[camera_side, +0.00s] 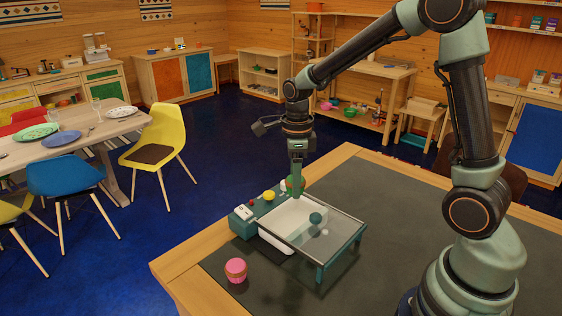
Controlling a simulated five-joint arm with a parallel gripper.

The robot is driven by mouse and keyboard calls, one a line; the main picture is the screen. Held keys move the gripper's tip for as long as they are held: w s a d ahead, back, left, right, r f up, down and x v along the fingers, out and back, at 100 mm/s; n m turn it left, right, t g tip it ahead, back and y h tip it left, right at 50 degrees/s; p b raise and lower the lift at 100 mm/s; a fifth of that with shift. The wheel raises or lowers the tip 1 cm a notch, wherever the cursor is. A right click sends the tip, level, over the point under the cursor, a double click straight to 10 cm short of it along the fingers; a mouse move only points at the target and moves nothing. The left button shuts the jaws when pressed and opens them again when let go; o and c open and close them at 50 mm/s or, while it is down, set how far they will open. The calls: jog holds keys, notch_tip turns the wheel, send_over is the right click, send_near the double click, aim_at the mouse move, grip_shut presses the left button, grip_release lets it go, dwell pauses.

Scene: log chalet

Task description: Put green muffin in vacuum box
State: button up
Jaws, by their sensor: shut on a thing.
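The vacuum box (328,266) is a low teal unit with a clear, framed top panel, standing on the dark table mat. My gripper (297,189) points straight down at the back edge of the box. It is shut on a small green thing, apparently the green muffin (293,185), mostly hidden by the fingers. A round dark teal shape (315,218) shows at the panel; I cannot tell whether it is on or under it.
The mat (430,215) is clear to the right.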

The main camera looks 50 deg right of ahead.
aim_at(293, 228)
notch_tip(293, 228, down, 11)
jog(key=shift+f, duration=0.2)
dwell(0.3)
jog(key=shift+f, duration=0.1)
jog(key=o, duration=1.1)
notch_tip(293, 228, up, 12)
jog(key=shift+r, duration=0.15)
jog(key=s+a+r+n+t, duration=0.1)
jog(key=s+r+n+t, duration=0.1)
jog(key=n, duration=0.7)
jog(key=s+a+r+n+t, duration=0.1)
jog(key=s+r+n, duration=0.4)
jog(key=n, duration=0.4)
jog(key=s+a+r+n+t, duration=0.2)
jog(key=s+r+n, duration=0.1)
jog(key=n, duration=0.6)
jog(key=shift+s+r+t, duration=0.3)
jog(key=shift+s+r, duration=0.05)
jog(key=shift+r, duration=0.4)
